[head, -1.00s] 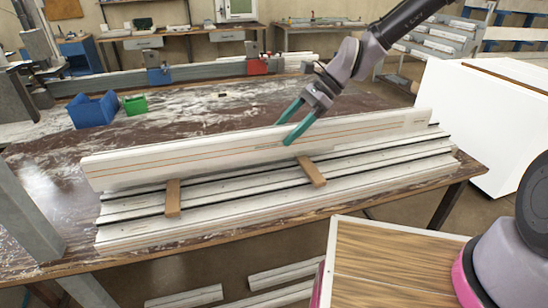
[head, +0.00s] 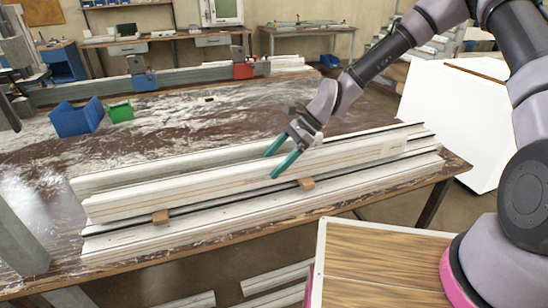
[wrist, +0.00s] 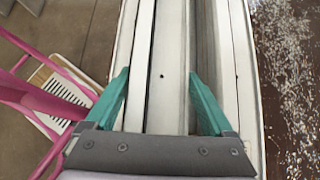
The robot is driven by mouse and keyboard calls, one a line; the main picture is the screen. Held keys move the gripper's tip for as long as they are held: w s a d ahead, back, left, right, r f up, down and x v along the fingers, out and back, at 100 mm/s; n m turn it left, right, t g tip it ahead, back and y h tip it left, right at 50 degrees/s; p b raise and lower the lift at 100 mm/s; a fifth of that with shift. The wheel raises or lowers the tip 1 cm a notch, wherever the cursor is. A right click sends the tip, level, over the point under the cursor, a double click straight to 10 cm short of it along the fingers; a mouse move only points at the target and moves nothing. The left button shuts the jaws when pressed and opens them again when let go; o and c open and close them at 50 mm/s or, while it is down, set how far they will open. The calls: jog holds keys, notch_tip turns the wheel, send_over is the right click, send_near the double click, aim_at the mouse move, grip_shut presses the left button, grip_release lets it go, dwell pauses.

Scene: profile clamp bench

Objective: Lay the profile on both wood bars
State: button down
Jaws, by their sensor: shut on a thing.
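The white profile (head: 200,197), with thin orange lines along its front face, lies lengthwise over the stacked white rails. Only the front ends of the left wood bar (head: 160,217) and the right wood bar (head: 307,184) show below its front edge. It looks down at the height of both bars; I cannot tell whether it touches them fully. My gripper (head: 270,167) is shut on the profile near its middle, one teal finger in front and one behind. In the wrist view, white lengthwise faces with a small hole run between my fingers (wrist: 159,78).
Rails (head: 220,225) lie under the bars on the brown workbench (head: 30,160), which is dusted white. Blue (head: 78,118) and green (head: 120,111) bins stand at back left. A white cabinet (head: 455,120) stands at right. A wood-topped box (head: 375,260) stands in front.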

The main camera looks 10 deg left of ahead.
grip_release()
jog(key=shift+r, duration=0.1)
